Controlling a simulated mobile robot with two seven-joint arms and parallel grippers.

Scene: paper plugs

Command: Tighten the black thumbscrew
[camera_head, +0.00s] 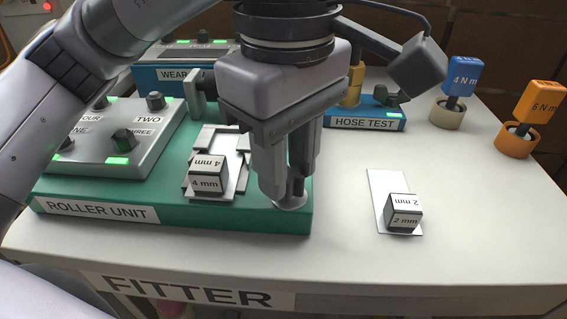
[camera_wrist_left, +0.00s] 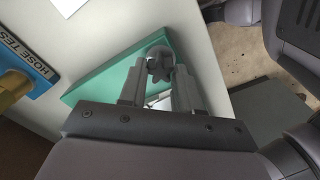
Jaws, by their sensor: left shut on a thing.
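My left gripper (camera_head: 288,196) points straight down over the front right corner of the green roller unit (camera_head: 262,222). Its fingers are shut on a dark grey lobed knob, the thumbscrew (camera_head: 297,188). The thumbscrew stands upright above a pale round base (camera_head: 290,204) on the unit. In the left wrist view the lobed thumbscrew (camera_wrist_left: 160,66) shows between the fingertips of the left gripper (camera_wrist_left: 158,76). The fingers hide part of it in the head view. My right gripper is not in view.
A 4 mm block (camera_head: 207,177) sits on light plates left of the gripper. A 2 mm block (camera_head: 404,214) rests on a white card at right. Blue 4 N m (camera_head: 462,75) and orange 6 N m (camera_head: 538,102) tools stand in holders.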

